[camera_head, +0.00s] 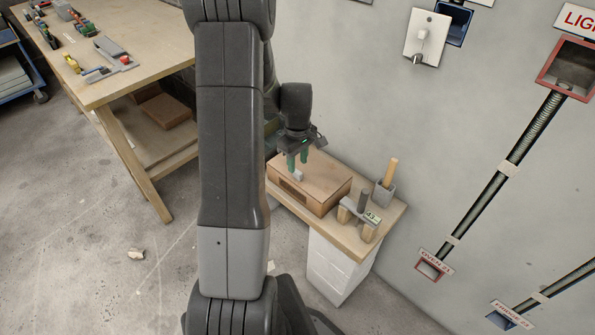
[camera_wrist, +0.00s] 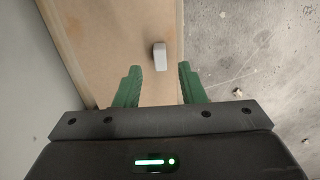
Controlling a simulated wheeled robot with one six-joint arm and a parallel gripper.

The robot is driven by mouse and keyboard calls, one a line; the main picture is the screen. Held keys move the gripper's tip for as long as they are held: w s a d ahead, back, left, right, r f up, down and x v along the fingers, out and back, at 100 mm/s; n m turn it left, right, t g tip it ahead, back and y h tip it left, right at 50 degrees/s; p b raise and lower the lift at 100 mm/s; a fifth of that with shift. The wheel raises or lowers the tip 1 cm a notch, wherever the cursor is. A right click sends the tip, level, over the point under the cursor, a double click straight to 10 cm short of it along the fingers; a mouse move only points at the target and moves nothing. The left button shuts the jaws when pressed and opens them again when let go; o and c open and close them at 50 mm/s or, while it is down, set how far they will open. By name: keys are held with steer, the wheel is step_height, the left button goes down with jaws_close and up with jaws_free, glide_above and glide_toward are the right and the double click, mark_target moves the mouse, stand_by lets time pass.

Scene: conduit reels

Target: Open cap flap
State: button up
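My gripper (camera_head: 298,160) points down above a brown box (camera_head: 328,193), its two green fingers apart. In the wrist view, the open fingers (camera_wrist: 160,69) have a small pale grey block (camera_wrist: 159,56) ahead of and between their tips, with nothing held. The block also shows in the head view (camera_head: 297,174), at the near edge of the box's top. Whether it is a handle fixed to the box cannot be told. The box has a dark slot in its near side. No part is clearly recognisable as a cap flap.
The box stands on a small wooden bench (camera_head: 375,236) against the grey wall. A grey cup (camera_head: 383,193) and a small stand (camera_head: 358,216) are to its right. A white wall plate (camera_head: 426,37) is above. A workbench (camera_head: 137,53) with tools is at left.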

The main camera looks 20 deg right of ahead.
mark_target(298, 171)
steer(key=shift+f, duration=2.05)
jaws_close()
